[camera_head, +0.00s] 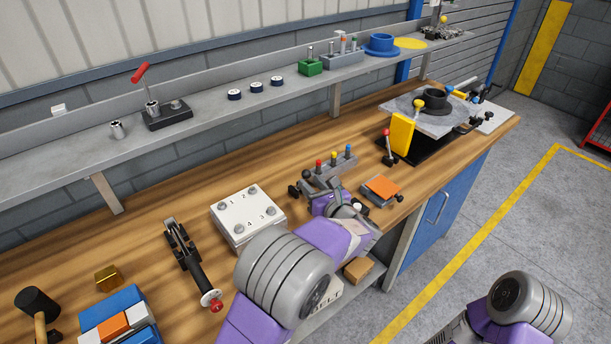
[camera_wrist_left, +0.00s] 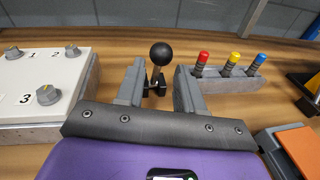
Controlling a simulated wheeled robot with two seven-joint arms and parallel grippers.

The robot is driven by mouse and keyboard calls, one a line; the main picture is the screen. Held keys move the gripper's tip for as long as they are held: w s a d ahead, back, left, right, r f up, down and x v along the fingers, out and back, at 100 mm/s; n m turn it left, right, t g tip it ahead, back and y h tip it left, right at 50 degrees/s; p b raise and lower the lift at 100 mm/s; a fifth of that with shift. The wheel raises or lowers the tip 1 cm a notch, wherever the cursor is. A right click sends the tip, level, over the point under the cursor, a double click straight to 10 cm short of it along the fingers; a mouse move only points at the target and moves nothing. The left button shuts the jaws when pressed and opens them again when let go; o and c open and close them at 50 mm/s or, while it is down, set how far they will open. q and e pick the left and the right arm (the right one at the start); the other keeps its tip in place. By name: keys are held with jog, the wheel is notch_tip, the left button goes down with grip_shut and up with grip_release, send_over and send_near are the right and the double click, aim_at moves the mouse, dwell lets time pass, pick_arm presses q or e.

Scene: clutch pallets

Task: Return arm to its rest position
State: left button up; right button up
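My left gripper (camera_head: 317,184) is over the workbench, with my purple and grey arm behind it. In the left wrist view its two grey fingers (camera_wrist_left: 158,88) are apart. A lever with a black ball knob (camera_wrist_left: 161,54) stands in line with the gap between them. No contact with the fingers is clear. To the right is a grey block with red, yellow and blue knobs (camera_wrist_left: 229,72). My right arm shows only as a purple and grey part at the lower right of the head view. Its gripper is out of view.
The white box with numbered dials (camera_head: 247,215) is left of my left gripper. An orange-topped block (camera_head: 382,188) is to its right. A black toggle clamp with a red tip (camera_head: 190,258) lies further left. The wooden bench (camera_head: 150,213) has bare room towards the wall.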

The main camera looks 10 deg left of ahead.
pick_arm(q)
jog(key=shift+s+d, duration=0.45)
jog(key=shift+s, duration=0.05)
jog(key=shift+r, duration=0.15)
